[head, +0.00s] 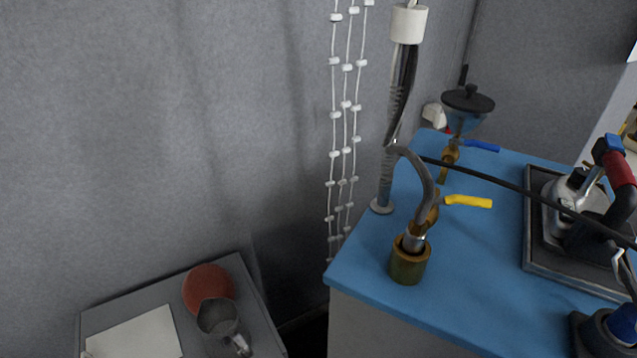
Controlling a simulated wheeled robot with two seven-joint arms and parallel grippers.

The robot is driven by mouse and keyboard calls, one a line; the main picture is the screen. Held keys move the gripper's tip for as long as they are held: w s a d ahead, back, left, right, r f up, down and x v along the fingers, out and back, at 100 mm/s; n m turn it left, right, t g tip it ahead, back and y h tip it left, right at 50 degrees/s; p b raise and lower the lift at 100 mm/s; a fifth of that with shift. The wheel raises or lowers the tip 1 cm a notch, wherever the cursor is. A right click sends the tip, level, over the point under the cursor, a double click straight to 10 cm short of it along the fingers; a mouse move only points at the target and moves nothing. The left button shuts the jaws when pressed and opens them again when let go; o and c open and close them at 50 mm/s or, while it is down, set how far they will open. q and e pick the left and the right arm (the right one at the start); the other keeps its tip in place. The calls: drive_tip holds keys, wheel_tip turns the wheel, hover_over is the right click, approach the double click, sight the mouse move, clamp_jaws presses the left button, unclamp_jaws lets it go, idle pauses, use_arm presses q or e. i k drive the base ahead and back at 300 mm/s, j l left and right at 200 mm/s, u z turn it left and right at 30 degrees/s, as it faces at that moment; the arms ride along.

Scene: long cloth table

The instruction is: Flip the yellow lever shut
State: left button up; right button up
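The yellow lever (468,201) sticks out to the right from a brass valve (427,212) on a grey pipe, roughly level in the picture. The pipe's lower end meets a brass fitting (408,262) on the blue-topped bench (470,300). A second valve behind it carries a blue lever (482,146). Neither of my grippers shows in the head view.
A machine with a red and blue handle (620,168) sits on a dark tray (535,255) at the right. A black cable (520,189) crosses above the bench. White beaded strings (346,104) hang behind. A low grey table (250,290) holds a red disc (208,284), a mug (217,318) and paper (140,338).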

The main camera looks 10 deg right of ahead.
sight(453, 199)
drive_tip(key=j+z, duration=0.1)
drive_tip(key=z, duration=0.25)
drive_tip(key=j+z, duration=0.1)
drive_tip(key=z, duration=0.25)
drive_tip(key=j+z, duration=0.1)
drive_tip(key=z, duration=0.25)
